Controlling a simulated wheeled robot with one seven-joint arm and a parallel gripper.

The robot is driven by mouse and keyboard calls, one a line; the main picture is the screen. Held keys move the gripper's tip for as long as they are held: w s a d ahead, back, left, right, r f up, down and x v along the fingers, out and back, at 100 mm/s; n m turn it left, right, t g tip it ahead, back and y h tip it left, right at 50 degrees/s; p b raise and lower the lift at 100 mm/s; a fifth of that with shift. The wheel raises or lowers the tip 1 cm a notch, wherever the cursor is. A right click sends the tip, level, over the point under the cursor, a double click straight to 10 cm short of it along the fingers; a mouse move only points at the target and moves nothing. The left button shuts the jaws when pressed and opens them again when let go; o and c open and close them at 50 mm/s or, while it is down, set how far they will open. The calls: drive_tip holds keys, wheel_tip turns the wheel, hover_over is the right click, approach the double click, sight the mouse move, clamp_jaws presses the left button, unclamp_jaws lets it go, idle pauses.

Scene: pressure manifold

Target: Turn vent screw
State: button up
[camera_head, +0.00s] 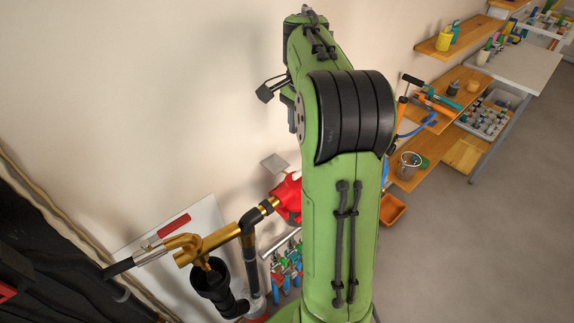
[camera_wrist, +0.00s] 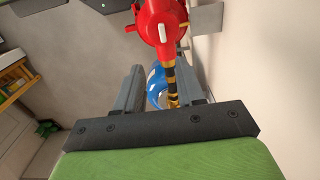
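My gripper (camera_wrist: 160,76) shows in the wrist view with its two grey fingers apart and nothing visibly held between them. A red housing (camera_wrist: 160,22) with a white mark lies beyond the fingertips, at the top of that view. A black-and-yellow banded pipe (camera_wrist: 171,75) runs from it toward the gap between the fingers, with a blue round part behind. In the head view the red housing (camera_head: 288,198) is partly covered by my green arm. I cannot make out the vent screw for certain in either view. My gripper's fingers are not clear in the head view.
Brass pipework (camera_head: 208,244) with a red-handled valve (camera_head: 173,225) runs along the wall at lower left, above a black fitting (camera_head: 215,285). Wooden shelves with tools (camera_head: 440,105) stand at right. An orange bin (camera_head: 392,210) is beside my arm. The floor at right is clear.

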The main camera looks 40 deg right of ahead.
sight(298, 172)
drive_tip(key=f, duration=0.4)
drive_tip(key=f+b, duration=0.1)
drive_tip(key=f, duration=0.4)
drive_tip(key=f+b, duration=0.1)
drive_tip(key=f, duration=0.3)
drive_tip(key=shift+w+f, duration=0.25)
drive_tip(key=shift+f, duration=0.05)
drive_tip(key=shift+w+a+f, duration=0.1)
drive_tip(key=shift+f, duration=0.15)
drive_tip(key=shift+c, duration=0.3)
clamp_jaws()
